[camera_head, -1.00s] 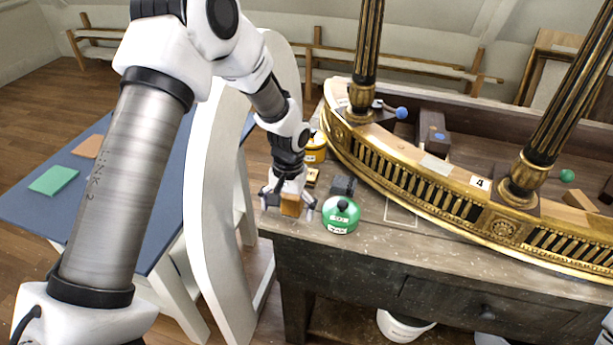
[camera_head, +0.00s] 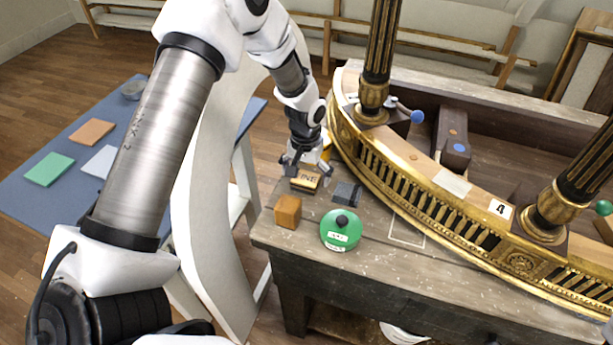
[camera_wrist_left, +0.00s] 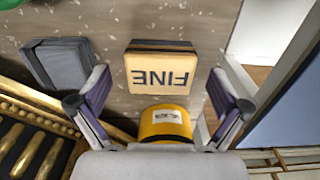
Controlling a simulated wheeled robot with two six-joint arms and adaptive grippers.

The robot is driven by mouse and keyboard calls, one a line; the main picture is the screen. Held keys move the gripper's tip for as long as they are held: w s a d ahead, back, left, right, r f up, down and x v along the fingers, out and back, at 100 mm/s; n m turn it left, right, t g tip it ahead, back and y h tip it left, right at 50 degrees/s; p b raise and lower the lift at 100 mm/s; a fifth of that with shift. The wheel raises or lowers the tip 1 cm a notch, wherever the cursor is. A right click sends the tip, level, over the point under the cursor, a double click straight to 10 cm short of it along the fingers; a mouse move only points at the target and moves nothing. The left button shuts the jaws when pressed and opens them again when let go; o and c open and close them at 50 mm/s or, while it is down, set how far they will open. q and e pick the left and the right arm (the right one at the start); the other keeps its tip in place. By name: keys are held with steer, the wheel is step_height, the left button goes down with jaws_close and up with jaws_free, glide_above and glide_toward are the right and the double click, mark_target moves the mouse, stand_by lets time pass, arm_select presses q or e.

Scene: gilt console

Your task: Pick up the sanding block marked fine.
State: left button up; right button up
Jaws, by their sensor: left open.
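The sanding block marked fine (camera_head: 306,180) lies on the wooden workbench, a tan block with a dark base. In the left wrist view the block (camera_wrist_left: 161,69) shows its FINE lettering upside down, between and beyond the fingertips. My left gripper (camera_head: 304,167) is open just above the block and empty. In the left wrist view its two fingers (camera_wrist_left: 158,92) are spread wide either side of the block, apart from it. My right gripper is not in view.
A dark grey block (camera_head: 347,193) lies right of the fine block. An orange-brown wooden block (camera_head: 287,211) and a green round container (camera_head: 341,229) stand nearer the front edge. A yellow container (camera_wrist_left: 166,122) stands close by. The gilt console piece (camera_head: 430,192) curves along the right.

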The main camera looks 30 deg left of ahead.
mark_target(306, 177)
arm_select(q)
steer(key=shift+w+a+f, duration=0.15)
steer(key=shift+w+f, duration=0.1)
steer(key=shift+f, duration=0.6)
steer(key=shift+s+r, duration=0.2)
steer(key=shift+c, duration=1.3)
steer(key=shift+d, duration=0.2)
steer(key=c, duration=1)
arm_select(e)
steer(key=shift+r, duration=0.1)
arm_select(q)
step_height(306, 177, up, 10)
steer(key=shift+f+b, duration=0.1)
steer(key=shift+b, duration=0.95)
steer(key=shift+w+a, duration=0.1)
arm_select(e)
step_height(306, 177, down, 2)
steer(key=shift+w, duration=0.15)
arm_select(q)
steer(key=shift+o, duration=0.7)
